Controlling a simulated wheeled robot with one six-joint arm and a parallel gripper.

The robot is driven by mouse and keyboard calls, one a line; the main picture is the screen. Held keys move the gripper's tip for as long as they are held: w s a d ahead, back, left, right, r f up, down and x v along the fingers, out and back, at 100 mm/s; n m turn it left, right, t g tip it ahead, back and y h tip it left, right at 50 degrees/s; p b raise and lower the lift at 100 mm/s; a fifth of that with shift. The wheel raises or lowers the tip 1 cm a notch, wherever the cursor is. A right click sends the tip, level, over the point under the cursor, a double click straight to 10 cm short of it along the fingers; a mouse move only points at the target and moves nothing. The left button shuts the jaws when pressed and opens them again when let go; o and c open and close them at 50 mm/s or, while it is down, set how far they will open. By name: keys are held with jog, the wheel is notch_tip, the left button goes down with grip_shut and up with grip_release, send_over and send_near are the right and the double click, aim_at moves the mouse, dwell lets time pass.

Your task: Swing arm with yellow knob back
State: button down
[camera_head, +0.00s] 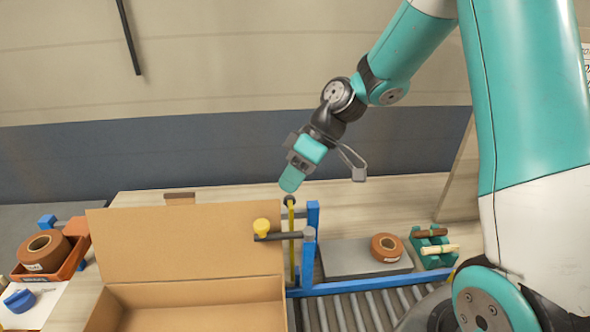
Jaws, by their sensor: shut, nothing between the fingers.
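The yellow knob (262,227) sits at the left end of a short dark swing arm (280,237). This arm reaches left from a grey pivot on a blue post (313,218), and its knob end shows in front of the open cardboard flap. My gripper (289,184) is shut and empty. It points down and left, above and a little right of the yellow knob, apart from it in the picture. Its tip is just above a dark ball on top of a yellow upright rod (291,250). The depth between tip and ball is hard to tell.
An open cardboard box (190,293) stands at the front. A roller conveyor (345,310) with a blue rail lies to its right. A brown tape roll (386,247) rests on a grey plate, beside a green rack (432,245). An orange tray (68,262) holds another roll at left.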

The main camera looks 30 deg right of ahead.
aim_at(264, 221)
jog(key=p+x, duration=0.1)
jog(key=x, duration=0.5)
jog(key=shift+a, duration=0.1)
jog(key=shift+a, duration=0.1)
jog(key=shift+s+n, duration=0.15)
jog(key=shift+n, duration=0.15)
